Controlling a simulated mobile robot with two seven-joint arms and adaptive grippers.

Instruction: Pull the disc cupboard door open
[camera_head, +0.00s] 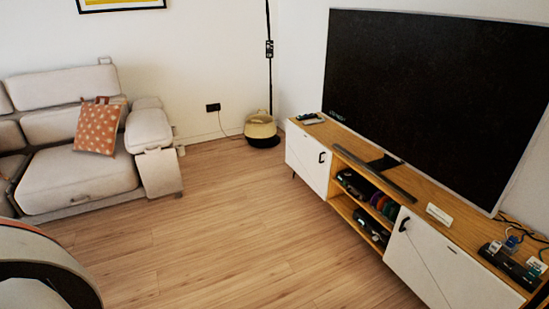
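A long wooden TV cabinet (440,204) runs along the right wall. It has a white door (307,161) with a black handle (322,157) at its far end. A second white door (440,267) with a black handle (404,224) is at its near end. Both doors look shut. I cannot tell from the picture which one is the disc cupboard door. Between them are open shelves (345,205) with dark and coloured items. Neither of my grippers is in view.
A large television (430,90) and small items stand on the cabinet top. A light sofa (85,182) with an orange cushion (97,128) is at left. A basket (261,127) stands in the far corner. A curved object (45,250) fills the lower left. The wooden floor (230,225) between is clear.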

